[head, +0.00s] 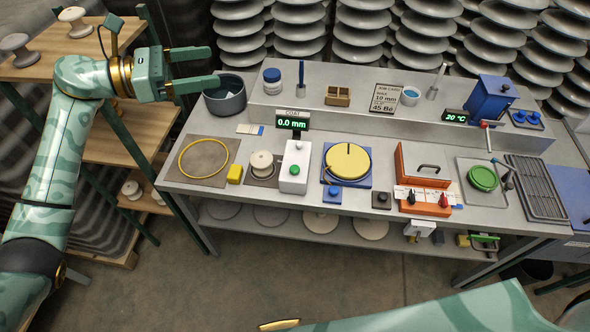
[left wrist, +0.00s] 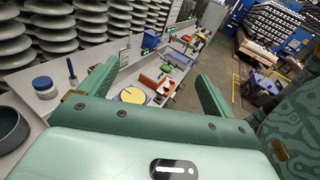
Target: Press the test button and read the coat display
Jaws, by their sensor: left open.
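The coat display (head: 292,123) stands on the bench behind a white box and reads 0.0 mm in green under the label COAT. A green button (head: 294,171) sits on the front of the white box (head: 296,152). A small cream insulator (head: 262,162) stands on a dark plate just left of the box. My left gripper (head: 213,67) is open and empty, high at the upper left, well away from the button. Its two fingers also show spread in the left wrist view (left wrist: 155,88).
A dark pot (head: 225,97) is just below my left fingers. A yellow disc (head: 348,161) on a blue base and an orange box (head: 423,165) stand right of the white box. A yellow ring (head: 204,157) lies at the left. Stacked grey insulators (head: 298,32) line the back.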

